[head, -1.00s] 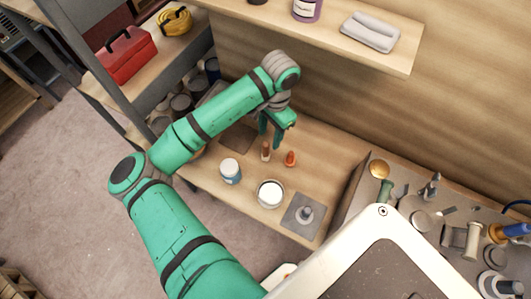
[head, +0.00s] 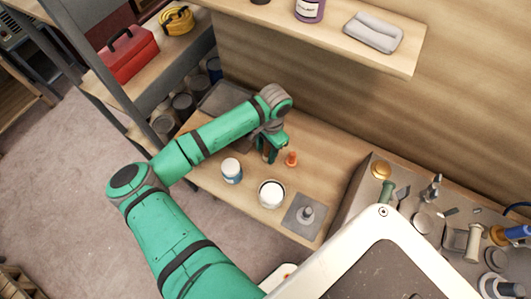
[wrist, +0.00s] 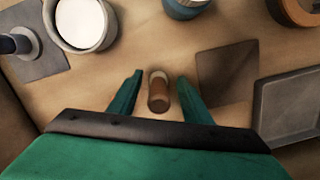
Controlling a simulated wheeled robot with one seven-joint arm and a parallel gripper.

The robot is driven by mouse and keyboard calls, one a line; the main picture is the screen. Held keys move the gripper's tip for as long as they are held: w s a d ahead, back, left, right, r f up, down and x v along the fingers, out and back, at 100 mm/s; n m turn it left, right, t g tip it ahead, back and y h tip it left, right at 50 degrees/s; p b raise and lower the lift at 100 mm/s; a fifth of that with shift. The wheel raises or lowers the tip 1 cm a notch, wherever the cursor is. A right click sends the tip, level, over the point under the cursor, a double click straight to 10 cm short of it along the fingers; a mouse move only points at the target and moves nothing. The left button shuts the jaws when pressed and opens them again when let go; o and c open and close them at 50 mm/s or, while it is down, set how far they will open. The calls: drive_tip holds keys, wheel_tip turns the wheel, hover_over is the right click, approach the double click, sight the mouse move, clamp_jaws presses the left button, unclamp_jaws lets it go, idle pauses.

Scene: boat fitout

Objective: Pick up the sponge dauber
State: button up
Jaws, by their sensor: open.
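A small upright brown cylinder with a paler top, which looks like the sponge dauber (wrist: 158,98), stands on the wooden bench. In the wrist view it is between the two fingers of my gripper (wrist: 160,78), with a gap on each side. My gripper is open and holds nothing.
A blue jar with a white lid (head: 231,172), an open white pot (head: 271,195) and a grey plate with a knobbed piece (head: 293,222) stand nearer on the bench. A dark brown mat (wrist: 226,70) and grey tray (wrist: 262,115) lie beside the cylinder. A shelf (head: 400,58) overhangs behind.

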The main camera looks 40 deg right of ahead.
drive_tip(key=shift+s+d+f, duration=0.1)
drive_tip(key=shift+s, duration=0.05)
clamp_jaws()
